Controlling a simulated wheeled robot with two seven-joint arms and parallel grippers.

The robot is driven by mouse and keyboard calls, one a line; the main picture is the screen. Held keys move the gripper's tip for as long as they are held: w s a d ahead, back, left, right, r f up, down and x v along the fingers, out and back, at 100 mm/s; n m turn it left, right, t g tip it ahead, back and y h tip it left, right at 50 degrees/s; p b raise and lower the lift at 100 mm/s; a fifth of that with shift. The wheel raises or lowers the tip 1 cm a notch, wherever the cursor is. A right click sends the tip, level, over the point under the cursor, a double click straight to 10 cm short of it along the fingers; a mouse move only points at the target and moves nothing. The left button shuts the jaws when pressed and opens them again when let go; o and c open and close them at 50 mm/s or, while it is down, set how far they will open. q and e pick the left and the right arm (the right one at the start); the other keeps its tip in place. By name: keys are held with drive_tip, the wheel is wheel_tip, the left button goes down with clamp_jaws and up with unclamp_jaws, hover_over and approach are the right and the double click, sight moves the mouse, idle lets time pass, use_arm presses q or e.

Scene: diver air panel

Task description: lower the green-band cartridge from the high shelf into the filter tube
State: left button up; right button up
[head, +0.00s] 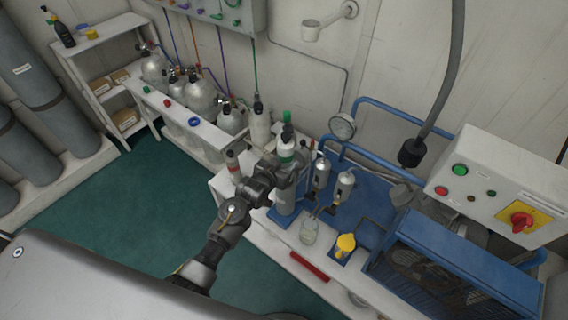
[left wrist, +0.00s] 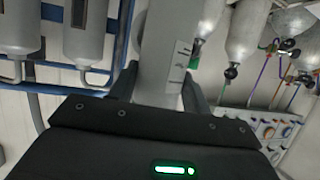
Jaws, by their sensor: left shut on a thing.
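In the left wrist view the cartridge (left wrist: 160,45) stands between the two fingers (left wrist: 158,90). A grey upright tube (head: 285,198), seemingly the filter tube, stands on a blue base directly below the gripper. The jaws hide where cartridge and tube meet, so I cannot tell whether the lower end is inside it. My right gripper is not in view.
Two silver filter housings (head: 320,175) stand close right of the gripper. A glass jar (head: 309,232) and a yellow-topped item (head: 345,243) are in front. A pressure gauge (head: 342,126) and blue pipes are behind. A shelf (head: 100,82) and gas cylinders are left.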

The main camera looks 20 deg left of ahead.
use_arm(q)
drive_tip(key=shift+f+b, duration=3.1)
drive_tip(key=shift+f, duration=1.3)
